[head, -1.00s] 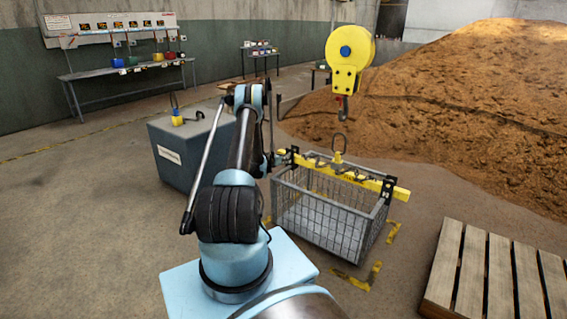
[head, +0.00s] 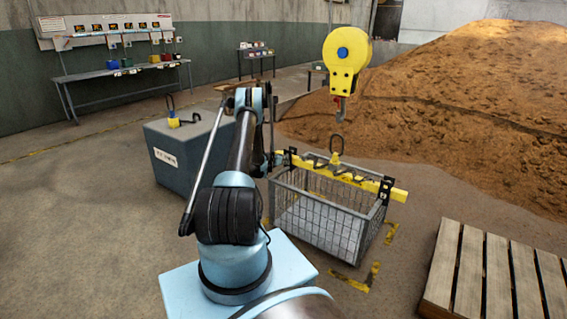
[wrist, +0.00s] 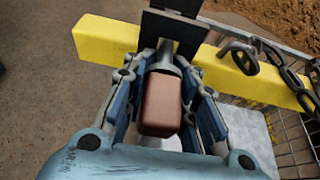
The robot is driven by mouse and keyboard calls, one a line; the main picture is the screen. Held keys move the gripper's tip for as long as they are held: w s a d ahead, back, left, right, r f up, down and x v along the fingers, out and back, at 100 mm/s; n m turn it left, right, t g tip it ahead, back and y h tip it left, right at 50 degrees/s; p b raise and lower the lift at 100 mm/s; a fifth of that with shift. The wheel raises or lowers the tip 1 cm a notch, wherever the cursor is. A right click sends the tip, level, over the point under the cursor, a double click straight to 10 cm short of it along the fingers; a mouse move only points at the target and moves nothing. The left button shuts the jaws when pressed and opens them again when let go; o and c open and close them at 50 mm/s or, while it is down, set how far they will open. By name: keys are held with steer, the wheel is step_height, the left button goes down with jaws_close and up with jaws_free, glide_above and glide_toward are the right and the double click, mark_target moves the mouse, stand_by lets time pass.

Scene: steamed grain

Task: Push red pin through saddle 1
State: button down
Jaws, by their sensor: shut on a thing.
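My gripper (wrist: 168,82) is shut on the red pin (wrist: 160,105), gripping its reddish-brown block handle between both fingers. The pin's grey metal shaft (wrist: 168,58) points at the black saddle plates (wrist: 178,28) on the yellow beam (wrist: 105,38). How deep the shaft sits in the saddle is hidden by the plate. In the head view, the yellow beam (head: 350,178) lies across the wire basket, with a black saddle at its left end (head: 291,157) and another at its right end (head: 387,189). My arm largely hides the gripper there, beside the left saddle.
The wire basket (head: 330,232) stands on the floor below the beam. A yellow hoist block (head: 346,55) hangs above with its hook over the beam's ring. A grey box (head: 180,150) stands left of my arm; a wooden pallet (head: 475,265) lies at right.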

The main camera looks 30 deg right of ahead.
steer(key=shift+w+d, duration=0.2)
steer(key=shift+d, duration=1.1)
steer(key=c, duration=1.2)
jaws_free()
steer(key=shift+w+a, duration=0.1)
steer(key=shift+a, duration=0.15)
